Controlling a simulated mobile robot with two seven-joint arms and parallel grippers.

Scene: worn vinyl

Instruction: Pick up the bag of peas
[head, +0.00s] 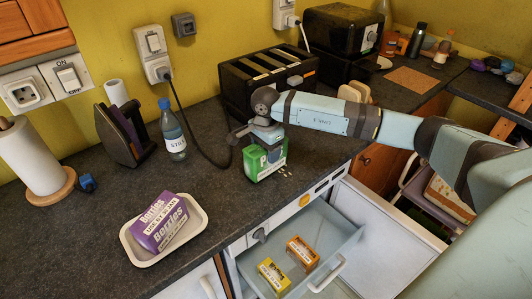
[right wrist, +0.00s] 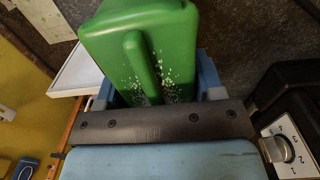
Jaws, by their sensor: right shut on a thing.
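The bag of peas (head: 266,164) is a green and white pack near the counter's front edge, in front of the toaster, in the head view. My right gripper (head: 264,138) comes down on it from above and is shut on its top part. In the right wrist view the green bag (right wrist: 150,50) sits between the two blue-grey fingers (right wrist: 155,92). I cannot tell whether its base touches the counter. My left gripper is not in view.
A white tray (head: 135,250) holds a purple berries box (head: 160,222). An open drawer (head: 335,252) with yellow and orange boxes juts out below the counter. A black toaster (head: 262,84) stands behind the bag; a bottle (head: 172,132) stands left. Counter between tray and bag is clear.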

